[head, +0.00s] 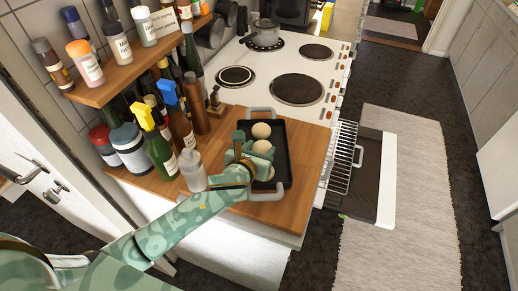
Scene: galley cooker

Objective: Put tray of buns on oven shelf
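The dark tray (283,163) lies on the wooden worktop, with a grey handle at its far end and another at its near end. Several pale round buns (261,131) sit in it, partly hidden by my gripper. My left gripper (240,141) is over the tray's left side; whether its fingers are apart or touch the tray is unclear. The wire oven shelf (343,158) sticks out of the cooker front at the right, above the lowered oven door (385,180). The oven's inside is hidden by the worktop. My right gripper is out of view.
Bottles, including a green spray bottle (160,150) and a clear one (192,170), crowd the worktop (312,150) left of the tray. A spice shelf (140,62) hangs above them. A pot (264,33) stands on the hob. The rug (415,200) at the right is clear.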

